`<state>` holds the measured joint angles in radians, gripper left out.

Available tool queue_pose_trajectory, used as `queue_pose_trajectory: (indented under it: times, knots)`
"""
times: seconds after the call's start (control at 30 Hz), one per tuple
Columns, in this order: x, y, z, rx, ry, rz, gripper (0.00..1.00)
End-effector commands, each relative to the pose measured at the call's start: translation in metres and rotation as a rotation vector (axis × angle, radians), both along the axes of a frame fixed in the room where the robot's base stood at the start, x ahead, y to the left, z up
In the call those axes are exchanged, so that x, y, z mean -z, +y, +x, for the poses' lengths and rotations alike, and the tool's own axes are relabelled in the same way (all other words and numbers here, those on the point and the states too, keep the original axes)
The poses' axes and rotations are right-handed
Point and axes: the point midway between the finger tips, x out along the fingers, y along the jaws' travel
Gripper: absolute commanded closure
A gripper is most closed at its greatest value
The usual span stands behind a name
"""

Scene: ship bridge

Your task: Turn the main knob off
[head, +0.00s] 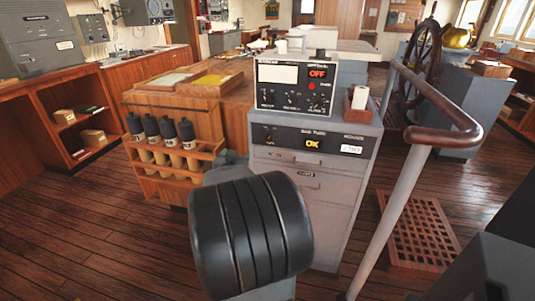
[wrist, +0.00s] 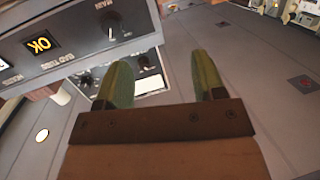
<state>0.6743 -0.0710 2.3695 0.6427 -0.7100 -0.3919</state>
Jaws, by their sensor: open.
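A box above carries a red OFF sign (head: 318,73) and several black knobs (head: 290,97). My gripper (wrist: 160,80) is open and empty, with green fingers, right of the small knob. It is not visible in the head view.
A metal handrail (head: 408,150) stands right of the console. A wooden rack (head: 175,160) with several black-topped items is left. A wooden grating (head: 418,235) lies on the floor at right.

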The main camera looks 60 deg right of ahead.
Motion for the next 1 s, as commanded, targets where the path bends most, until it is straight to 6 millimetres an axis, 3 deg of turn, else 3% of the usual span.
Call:
queue_pose_trajectory:
  times: [0.03,0.1,0.27,0.8,1.0]
  knots:
    - [0.012,-0.014,-0.012,0.065,-0.007,-0.028,0.37]
    - [0.014,-0.026,-0.026,0.137,-0.014,-0.066,0.37]
    - [0.016,-0.046,-0.042,0.223,-0.019,-0.109,0.37]
    - [0.015,-0.138,-0.019,0.23,-0.021,-0.117,0.37]
    - [0.014,-0.161,-0.012,0.228,-0.021,-0.116,0.37]
